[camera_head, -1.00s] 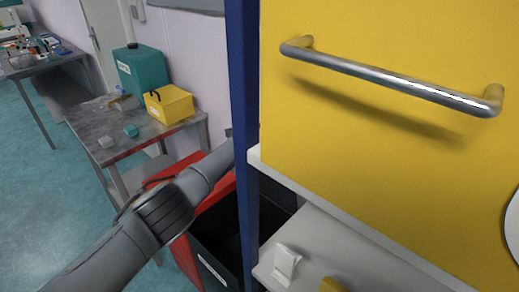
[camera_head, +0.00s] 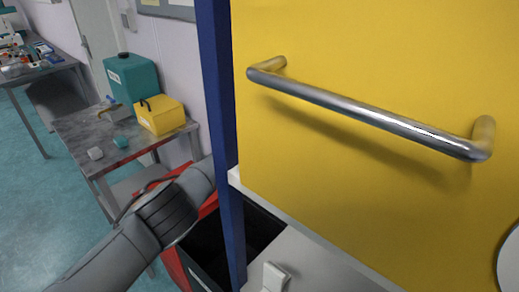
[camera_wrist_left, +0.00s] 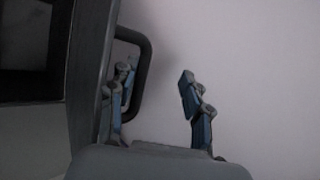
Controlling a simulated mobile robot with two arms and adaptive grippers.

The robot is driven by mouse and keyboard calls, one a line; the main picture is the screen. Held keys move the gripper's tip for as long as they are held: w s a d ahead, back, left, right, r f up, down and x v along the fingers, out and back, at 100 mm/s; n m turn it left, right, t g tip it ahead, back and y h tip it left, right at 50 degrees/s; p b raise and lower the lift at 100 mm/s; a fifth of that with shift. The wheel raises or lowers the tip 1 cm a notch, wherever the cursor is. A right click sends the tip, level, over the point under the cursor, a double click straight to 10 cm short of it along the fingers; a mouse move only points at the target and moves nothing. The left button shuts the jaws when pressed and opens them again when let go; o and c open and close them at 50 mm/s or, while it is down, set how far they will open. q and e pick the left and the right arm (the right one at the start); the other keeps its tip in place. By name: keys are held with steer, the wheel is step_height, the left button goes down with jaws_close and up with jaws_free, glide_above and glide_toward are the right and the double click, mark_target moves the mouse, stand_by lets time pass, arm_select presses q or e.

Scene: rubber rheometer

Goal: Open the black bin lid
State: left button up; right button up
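The black bin (camera_head: 203,277) stands at the lower middle of the head view, partly behind the blue post and my left arm. Its top shows a dark opening (camera_head: 262,229). In the left wrist view, a dark slab edge (camera_wrist_left: 88,75), seemingly the lid, stands steeply in the picture with a black loop handle (camera_wrist_left: 147,60) on it. My left gripper (camera_wrist_left: 157,78) is open: one finger is at the handle loop, seemingly inside it, and the other is apart on the outer side. The left gripper is hidden in the head view. My right gripper is out of view.
A blue post (camera_head: 218,100) and a yellow cabinet front (camera_head: 360,60) with a metal handle (camera_head: 365,110) stand close on the right. A red bin (camera_head: 173,262) is beside the black bin. A table (camera_head: 75,130) holds a yellow box (camera_head: 160,115) and a teal container (camera_head: 133,78).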

arm_select(q)
steer(key=shift+s+d+f, duration=0.35)
steer(key=shift+d+f, duration=0.05)
steer(key=shift+f, duration=0.15)
steer(key=shift+s+r, duration=0.1)
steer(key=shift+r, duration=0.05)
steer(key=shift+s+a+r, duration=0.2)
steer(key=shift+s+r, duration=0.15)
steer(key=shift+r, duration=0.25)
steer(key=v, duration=1)
steer(key=shift+a+r, duration=0.4)
steer(key=shift+s+r, duration=0.1)
steer(key=shift+s, duration=0.05)
